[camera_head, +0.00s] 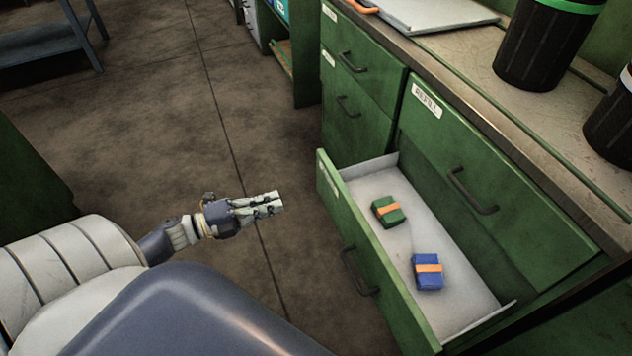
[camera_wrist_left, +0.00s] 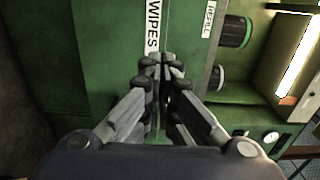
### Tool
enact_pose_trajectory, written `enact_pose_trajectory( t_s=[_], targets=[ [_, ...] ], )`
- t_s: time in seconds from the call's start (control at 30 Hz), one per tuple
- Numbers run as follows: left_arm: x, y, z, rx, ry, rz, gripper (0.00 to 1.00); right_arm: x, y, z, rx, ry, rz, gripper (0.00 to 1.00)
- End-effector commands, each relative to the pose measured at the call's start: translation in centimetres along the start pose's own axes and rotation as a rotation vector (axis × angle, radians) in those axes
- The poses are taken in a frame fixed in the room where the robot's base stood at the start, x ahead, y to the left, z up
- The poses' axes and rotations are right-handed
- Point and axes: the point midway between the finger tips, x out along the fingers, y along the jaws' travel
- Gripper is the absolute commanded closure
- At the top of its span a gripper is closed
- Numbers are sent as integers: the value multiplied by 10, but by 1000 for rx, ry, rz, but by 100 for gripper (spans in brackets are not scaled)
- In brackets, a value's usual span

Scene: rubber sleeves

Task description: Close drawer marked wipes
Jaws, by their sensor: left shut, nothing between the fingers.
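The open drawer (camera_head: 345,213) is green with a white inside and is pulled well out of the cabinet's lower right. Its front has a dark bar handle (camera_head: 359,271). In the left wrist view, its label reads WIPES (camera_wrist_left: 153,27). A green packet (camera_head: 388,211) and a blue packet (camera_head: 428,272), each with an orange band, lie inside it. My left gripper (camera_head: 280,202) is shut and empty, in front of the drawer face and apart from it in the head view. In the left wrist view, its fingertips (camera_wrist_left: 163,68) point at the face just below the label. My right gripper is not in view.
A closed drawer marked REFILL (camera_head: 427,101) is above the open one. Closed drawers (camera_head: 362,72) stand to its left. The worktop (camera_head: 470,60) holds dark bins (camera_head: 545,45) and a pale flat item (camera_head: 430,12). The floor (camera_head: 150,120) left of the drawer is clear.

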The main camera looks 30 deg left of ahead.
Motion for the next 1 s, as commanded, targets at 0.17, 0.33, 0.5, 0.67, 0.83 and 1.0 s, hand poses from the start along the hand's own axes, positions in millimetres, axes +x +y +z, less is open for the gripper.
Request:
enact_pose_trajectory(
  t_s=[0.17, 0.33, 0.5, 0.67, 0.83, 1.0],
  targets=[
    [18, -4, -1, 9, 10, -6, 100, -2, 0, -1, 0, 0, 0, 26],
    [52, -4, -1, 8, 8, -8, 100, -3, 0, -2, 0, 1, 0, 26],
    [89, -3, -1, 5, 6, -7, 100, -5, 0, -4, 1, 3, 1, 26],
    [117, -3, -1, 4, 5, -5, 100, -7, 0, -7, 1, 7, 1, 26],
    [134, -2, -1, 2, 4, -2, 100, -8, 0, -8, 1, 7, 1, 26],
    [140, -2, -1, 2, 4, -2, 100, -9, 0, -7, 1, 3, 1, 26]
  ],
)
